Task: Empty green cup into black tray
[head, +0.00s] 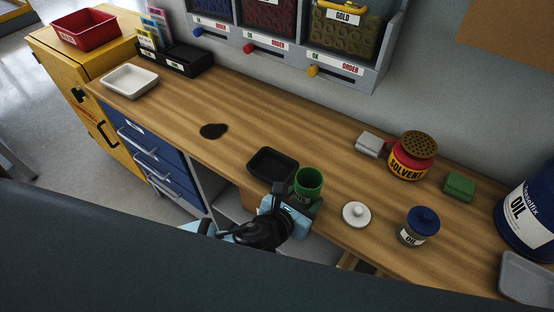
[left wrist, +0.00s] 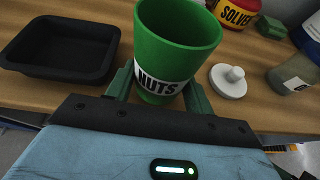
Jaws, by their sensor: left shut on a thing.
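The green cup (head: 308,182) is upright near the front edge of the workbench. In the left wrist view the cup (left wrist: 178,40) carries a "NUTS" label, and its contents cannot be made out. My left gripper (head: 299,196) is shut on the cup, with a finger on each side of it in the left wrist view (left wrist: 158,88). The black tray (head: 272,164) lies on the bench just left of the cup; it looks empty in the left wrist view (left wrist: 62,46). My right gripper is not in view.
A white round lid (head: 356,214) and an oil can (head: 420,226) stand right of the cup. A red solvent can (head: 412,155), a green block (head: 459,186) and a grey block (head: 370,144) are behind. A dark stain (head: 214,131) and a white tray (head: 130,81) lie left.

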